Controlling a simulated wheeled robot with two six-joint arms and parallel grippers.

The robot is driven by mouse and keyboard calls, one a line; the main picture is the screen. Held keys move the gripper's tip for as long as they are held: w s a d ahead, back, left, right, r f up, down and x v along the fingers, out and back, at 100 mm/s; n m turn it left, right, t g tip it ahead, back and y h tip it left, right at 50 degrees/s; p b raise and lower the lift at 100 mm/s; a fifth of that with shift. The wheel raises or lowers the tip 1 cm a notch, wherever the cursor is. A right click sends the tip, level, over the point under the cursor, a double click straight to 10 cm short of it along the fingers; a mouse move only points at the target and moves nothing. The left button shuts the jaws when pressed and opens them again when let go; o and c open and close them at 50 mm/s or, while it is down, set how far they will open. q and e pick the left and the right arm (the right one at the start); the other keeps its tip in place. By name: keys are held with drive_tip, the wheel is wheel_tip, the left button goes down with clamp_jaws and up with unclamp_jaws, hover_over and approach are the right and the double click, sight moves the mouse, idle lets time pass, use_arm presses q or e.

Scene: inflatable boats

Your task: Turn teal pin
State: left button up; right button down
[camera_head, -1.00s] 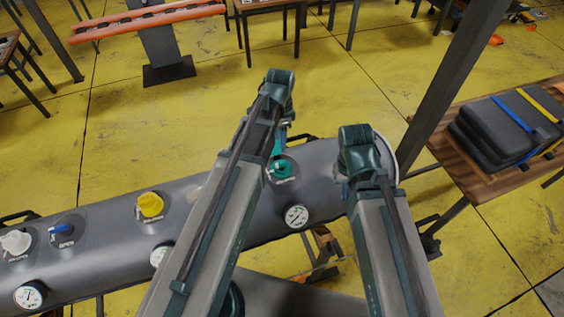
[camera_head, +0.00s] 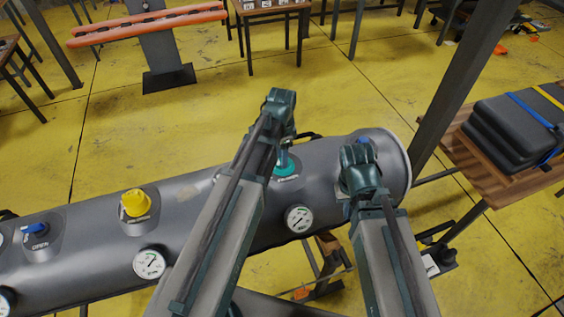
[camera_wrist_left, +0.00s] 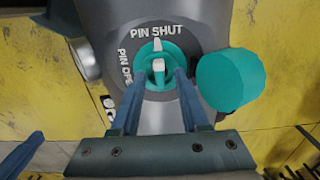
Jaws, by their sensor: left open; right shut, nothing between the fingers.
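The teal pin (camera_wrist_left: 158,64) is in the left wrist view, a round teal valve with a white centre. Its white mark points up at the PIN SHUT label; a partly hidden label, PIN OPE…, is at its left. In the head view the teal pin (camera_head: 286,168) sits on top of the grey tube (camera_head: 225,190), partly behind my left arm. My left gripper (camera_wrist_left: 158,88) is open, its two blue fingers at either side of the pin's lower part; I cannot tell whether they touch it. My right gripper (camera_head: 347,190) is shut and empty near the tube's right end, mostly hidden by its arm.
A teal round cap (camera_wrist_left: 230,80) is right of the pin. A yellow valve (camera_head: 135,203), a blue valve (camera_head: 35,229) and gauges (camera_head: 299,218) are along the tube. A dark case (camera_head: 515,130) lies on the wooden bench (camera_head: 495,185) at right. Yellow floor is open behind the tube.

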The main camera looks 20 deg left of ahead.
use_arm(q)
drive_tip(key=shift+f, duration=0.1)
clamp_jaws()
drive_tip(key=shift+n, duration=0.3)
drive_tip(key=n, duration=0.8)
drive_tip(key=shift+s+d, duration=0.1)
drive_tip(key=n, duration=0.9)
drive_tip(key=shift+d, duration=0.1)
drive_tip(key=shift+n, duration=0.3)
idle(0.4)
